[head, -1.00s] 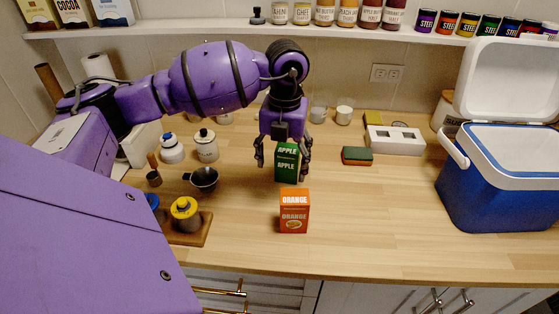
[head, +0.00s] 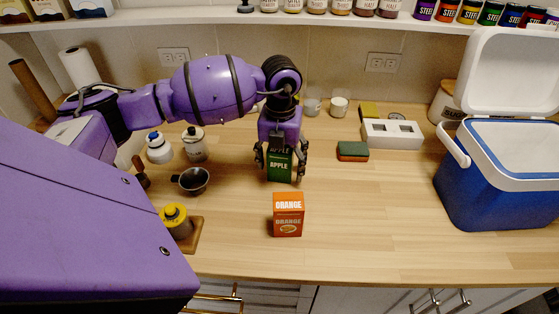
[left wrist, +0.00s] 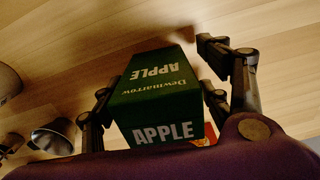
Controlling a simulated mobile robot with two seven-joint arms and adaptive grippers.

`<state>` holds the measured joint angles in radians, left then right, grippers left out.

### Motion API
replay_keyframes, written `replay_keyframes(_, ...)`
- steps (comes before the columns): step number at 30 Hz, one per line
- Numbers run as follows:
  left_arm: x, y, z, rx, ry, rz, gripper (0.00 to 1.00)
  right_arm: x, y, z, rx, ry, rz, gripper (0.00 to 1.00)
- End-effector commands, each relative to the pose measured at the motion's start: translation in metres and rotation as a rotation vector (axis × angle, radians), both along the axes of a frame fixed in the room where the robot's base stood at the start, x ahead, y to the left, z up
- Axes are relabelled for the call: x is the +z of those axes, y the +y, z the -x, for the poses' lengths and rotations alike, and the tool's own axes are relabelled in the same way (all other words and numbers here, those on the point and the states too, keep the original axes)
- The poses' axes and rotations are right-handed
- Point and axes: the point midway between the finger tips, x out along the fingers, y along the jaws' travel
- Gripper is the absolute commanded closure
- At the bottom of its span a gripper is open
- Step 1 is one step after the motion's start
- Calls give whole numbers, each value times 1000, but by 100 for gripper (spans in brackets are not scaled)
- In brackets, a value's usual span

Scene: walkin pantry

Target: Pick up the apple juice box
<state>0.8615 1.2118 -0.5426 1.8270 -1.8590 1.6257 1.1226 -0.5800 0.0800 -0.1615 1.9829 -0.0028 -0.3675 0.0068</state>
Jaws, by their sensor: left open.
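The green apple juice box (head: 280,168) stands upright on the wooden counter, behind an orange juice box. My left gripper (head: 281,172) is lowered over it from above, open, with one finger on each side of the box. My right gripper is not in view.
The orange juice box (head: 288,214) stands just in front. A sponge (head: 352,151), a white holder (head: 392,134) and an open blue cooler (head: 497,178) are to the right. The front right counter is clear.

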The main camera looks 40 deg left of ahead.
Motion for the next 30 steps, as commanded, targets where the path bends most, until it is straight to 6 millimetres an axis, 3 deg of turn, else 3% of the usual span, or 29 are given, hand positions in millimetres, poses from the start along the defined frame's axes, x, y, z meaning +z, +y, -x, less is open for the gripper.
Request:
replay_keyframes(3,-11,0,1,0,1,0,30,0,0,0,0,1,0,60)
replay_keyframes(10,-13,0,0,-1,0,-1,30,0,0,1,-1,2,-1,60)
replay_keyframes(23,-12,0,0,-1,0,-1,85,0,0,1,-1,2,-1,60)
replay_keyframes(30,-11,0,0,-1,-1,0,87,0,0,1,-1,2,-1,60)
